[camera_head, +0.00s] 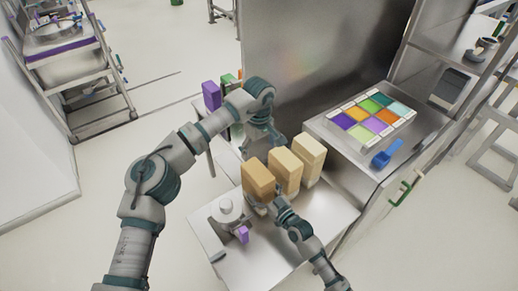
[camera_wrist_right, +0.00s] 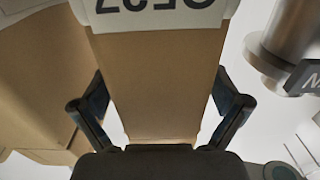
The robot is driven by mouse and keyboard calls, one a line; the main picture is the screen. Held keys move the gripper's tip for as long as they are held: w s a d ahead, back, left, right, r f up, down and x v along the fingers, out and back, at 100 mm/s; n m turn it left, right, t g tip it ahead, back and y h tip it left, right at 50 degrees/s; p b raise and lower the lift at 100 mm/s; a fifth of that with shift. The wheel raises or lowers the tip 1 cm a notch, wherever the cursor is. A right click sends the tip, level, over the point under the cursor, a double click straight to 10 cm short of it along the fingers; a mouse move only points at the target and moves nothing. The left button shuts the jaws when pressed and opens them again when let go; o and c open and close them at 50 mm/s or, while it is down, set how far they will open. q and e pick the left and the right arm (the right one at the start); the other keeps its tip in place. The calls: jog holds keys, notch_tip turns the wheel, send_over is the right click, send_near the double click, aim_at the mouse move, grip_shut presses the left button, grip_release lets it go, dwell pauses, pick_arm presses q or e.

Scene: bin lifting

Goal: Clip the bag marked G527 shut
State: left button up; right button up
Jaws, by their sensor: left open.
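Three upright bags stand in a row in the head view: a darker tan bag (camera_head: 258,178), a paler middle bag (camera_head: 286,168) and a cream bag (camera_head: 310,152). My right gripper (camera_head: 279,203) is low at the front of the tan bag. In the right wrist view its spread fingers (camera_wrist_right: 160,105) flank a tan bag (camera_wrist_right: 160,75). A white label (camera_wrist_right: 150,14) there has upside-down characters, partly cut off. Whether the fingers press on it is unclear. My left gripper (camera_head: 262,138) is open and empty behind the bags. I cannot make out a clip for certain.
A grey device (camera_head: 228,212) with a small purple piece (camera_head: 242,235) stands left of the bags. On the raised counter at right are a tray of coloured compartments (camera_head: 341,122) and a blue scoop (camera_head: 384,158). A metal panel (camera_head: 320,55) rises behind.

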jog(key=v, duration=1.2)
jog(key=shift+f, duration=0.1)
dwell(0.4)
